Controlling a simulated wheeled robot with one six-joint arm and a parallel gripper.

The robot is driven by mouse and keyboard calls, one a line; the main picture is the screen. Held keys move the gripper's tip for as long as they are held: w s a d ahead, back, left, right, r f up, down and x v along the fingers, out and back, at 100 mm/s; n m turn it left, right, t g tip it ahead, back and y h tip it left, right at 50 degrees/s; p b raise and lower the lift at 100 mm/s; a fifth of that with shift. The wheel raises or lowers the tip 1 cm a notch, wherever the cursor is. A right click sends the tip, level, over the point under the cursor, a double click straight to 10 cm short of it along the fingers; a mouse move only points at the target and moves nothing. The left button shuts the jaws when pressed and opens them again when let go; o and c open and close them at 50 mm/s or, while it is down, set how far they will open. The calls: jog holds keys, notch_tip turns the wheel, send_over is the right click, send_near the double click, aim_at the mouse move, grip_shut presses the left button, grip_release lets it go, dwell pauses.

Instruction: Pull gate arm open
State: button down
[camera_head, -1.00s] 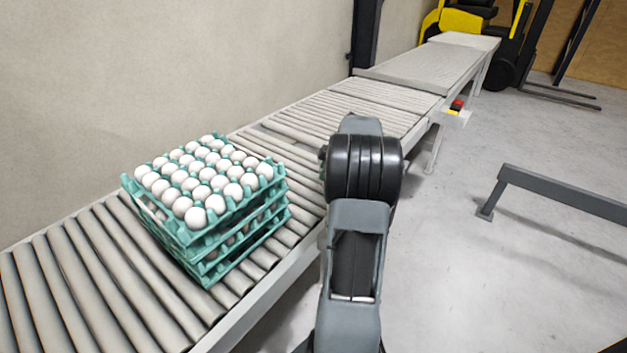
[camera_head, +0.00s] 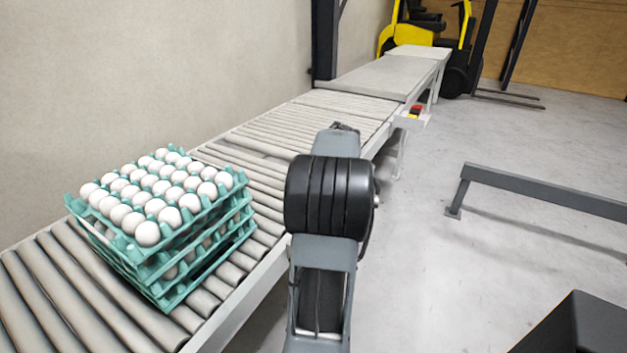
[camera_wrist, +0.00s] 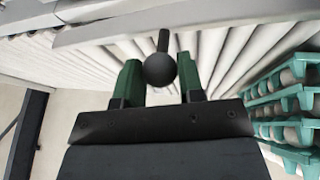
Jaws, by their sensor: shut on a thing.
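The gate arm's end shows in the wrist view as a black ball knob (camera_wrist: 160,70) on a short dark rod. My gripper (camera_wrist: 160,80) has its green fingers on either side of the knob and is shut on it. The rest of the gate arm cannot be made out. In the head view my own arm hides the gripper and the knob. A stack of turquoise egg trays (camera_head: 160,280) with white eggs stands on the roller conveyor (camera_head: 100,297), left of my arm. The stack also shows at the right of the wrist view (camera_wrist: 290,132).
The conveyor runs back to flat grey sections (camera_head: 370,75) and a yellow forklift (camera_head: 455,25). A red and yellow button box (camera_head: 415,112) sits on its side. A low grey barrier (camera_head: 540,190) stands on open floor at right. A dark box shape (camera_head: 590,325) is at lower right.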

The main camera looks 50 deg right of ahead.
jog(key=shift+s+r, duration=0.1)
jog(key=shift+s, duration=0.05)
dwell(0.3)
jog(key=c, duration=1)
grip_release()
jog(key=shift+c, duration=0.2)
jog(key=p+v, duration=0.1)
jog(key=v, duration=1.2)
jog(key=shift+r, duration=0.35)
jog(key=shift+s, duration=0.1)
